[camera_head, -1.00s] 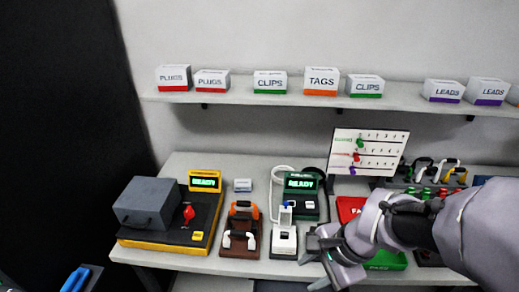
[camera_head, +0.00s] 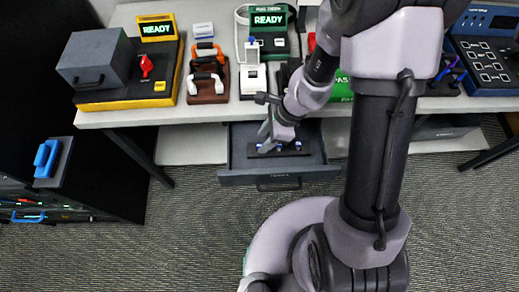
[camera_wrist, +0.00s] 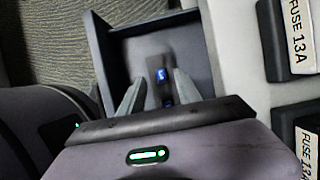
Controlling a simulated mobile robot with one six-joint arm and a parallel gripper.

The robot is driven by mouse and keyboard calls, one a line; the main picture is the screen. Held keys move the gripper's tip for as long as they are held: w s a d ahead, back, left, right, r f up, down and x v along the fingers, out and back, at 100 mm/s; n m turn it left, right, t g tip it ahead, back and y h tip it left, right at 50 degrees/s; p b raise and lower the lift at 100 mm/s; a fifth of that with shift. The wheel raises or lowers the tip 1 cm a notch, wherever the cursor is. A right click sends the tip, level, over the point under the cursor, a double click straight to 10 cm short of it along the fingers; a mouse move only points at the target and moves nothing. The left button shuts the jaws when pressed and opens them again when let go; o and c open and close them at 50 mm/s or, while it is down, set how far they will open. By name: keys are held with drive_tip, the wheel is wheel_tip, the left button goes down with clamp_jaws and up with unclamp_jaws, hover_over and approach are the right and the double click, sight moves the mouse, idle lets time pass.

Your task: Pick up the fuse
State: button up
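An open grey drawer (camera_head: 235,160) under the table holds a dark holder (camera_head: 295,152) with small blue-marked pieces, probably the fuses. In the head view my gripper (camera_head: 266,132) hangs over the drawer's left part. I cannot tell its height above the pieces.
Two dark parts labelled FUSE 13A (camera_wrist: 302,35) lie right of the drawer in the wrist view. The table edge (camera_head: 130,118) is close above the drawer. A black cabinet (camera_head: 100,165) with a blue handle stands left. The floor (camera_head: 180,240) before the drawer is clear.

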sight(260, 145)
drive_tip(key=x, duration=0.1)
drive_tip(key=b+x, duration=0.1)
drive_tip(key=x, duration=0.2)
drive_tip(key=shift+d+b, duration=0.35)
drive_tip(key=shift+b, duration=0.05)
drive_tip(key=shift+r, duration=0.15)
clamp_jaws()
wheel_tip(260, 145, up, 13)
drive_tip(key=p, duration=0.9)
